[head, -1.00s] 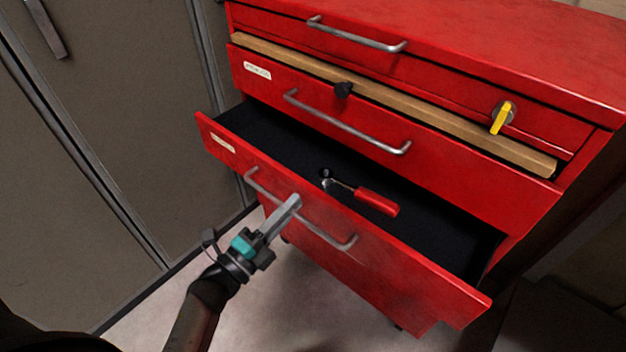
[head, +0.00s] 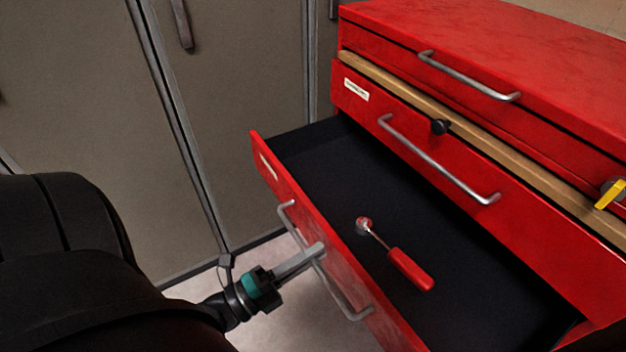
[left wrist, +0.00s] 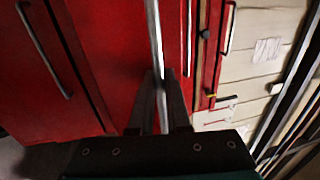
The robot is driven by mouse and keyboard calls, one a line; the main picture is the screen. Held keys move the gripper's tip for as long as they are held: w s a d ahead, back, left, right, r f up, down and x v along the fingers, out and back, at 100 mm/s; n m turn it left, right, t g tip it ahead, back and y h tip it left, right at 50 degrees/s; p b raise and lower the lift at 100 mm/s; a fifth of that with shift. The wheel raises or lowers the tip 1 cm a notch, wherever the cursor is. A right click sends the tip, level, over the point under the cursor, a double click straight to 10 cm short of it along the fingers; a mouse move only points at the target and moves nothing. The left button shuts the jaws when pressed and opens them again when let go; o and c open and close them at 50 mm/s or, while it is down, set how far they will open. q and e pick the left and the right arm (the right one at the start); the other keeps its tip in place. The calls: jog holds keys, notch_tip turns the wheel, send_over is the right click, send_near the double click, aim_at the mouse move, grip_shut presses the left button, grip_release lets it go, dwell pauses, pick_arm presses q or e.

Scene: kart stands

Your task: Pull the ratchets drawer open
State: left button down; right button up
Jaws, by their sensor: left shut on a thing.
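The ratchets drawer (head: 300,235) is the low red drawer of the cabinet and stands well open in the head view. A ratchet with a red handle (head: 410,269) lies on its black floor (head: 345,175). My left gripper (head: 316,252) is shut on the drawer's metal bar handle (head: 345,300), near its middle. In the left wrist view the handle (left wrist: 154,40) runs upright between the fingers of the left gripper (left wrist: 160,85). The label on the drawer front is too small to read. My right gripper is in neither view.
Grey lockers (head: 240,90) stand to the left. Pale floor (head: 215,295) shows between drawer and lockers.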

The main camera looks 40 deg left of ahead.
pick_arm(q)
jog(key=c, duration=1.2)
grip_release()
jog(key=shift+o, duration=0.2)
jog(key=v, duration=1.5)
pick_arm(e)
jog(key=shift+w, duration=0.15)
pick_arm(q)
jog(key=shift+s, duration=0.1)
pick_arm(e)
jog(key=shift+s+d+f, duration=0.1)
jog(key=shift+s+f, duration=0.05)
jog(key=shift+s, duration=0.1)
